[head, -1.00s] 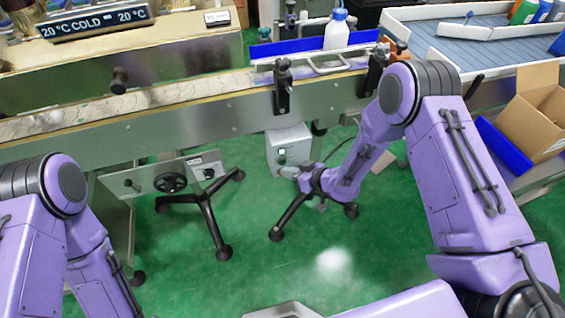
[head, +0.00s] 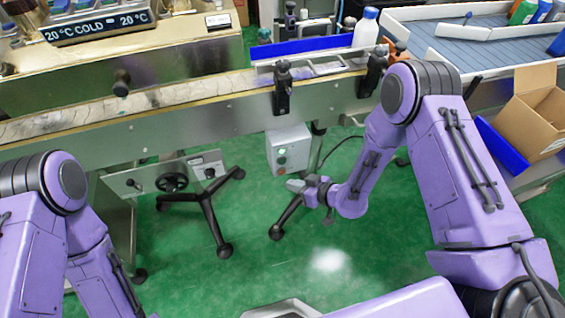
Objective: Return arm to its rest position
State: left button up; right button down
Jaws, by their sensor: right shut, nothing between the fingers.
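My right arm (head: 378,150) comes in from the right and bends down at its elbow, below the conveyor. Its gripper (head: 293,186) hangs over the green floor, just below the control box. It is shut and empty. My left arm (head: 70,190) is at the left edge, pointing downward. Its gripper is out of the frame.
A conveyor (head: 180,100) runs across the view with a blue guide rail (head: 300,46). A white bottle with a blue cap (head: 366,30) stands on it. A control box (head: 289,150) hangs below. An open cardboard box (head: 540,115) is at right. Green floor (head: 300,240) is free.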

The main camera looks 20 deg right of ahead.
dwell(0.5)
jog(key=s+d+f+m+g+h, duration=0.2)
jog(key=s+d+m+h, duration=0.1)
jog(key=s, duration=0.6)
jog(key=s+d+f+m+g+h+p, duration=0.1)
jog(key=s+d+m+h, duration=0.3)
jog(key=s, duration=0.5)
jog(key=s+d+f+m+g+h, duration=0.2)
jog(key=s+d+m+g+h, duration=0.1)
jog(key=s+d, duration=0.4)
jog(key=shift+s+d+f+m+h+p, duration=0.3)
jog(key=shift+s+m+h, duration=0.4)
jog(key=shift+s+m, duration=0.4)
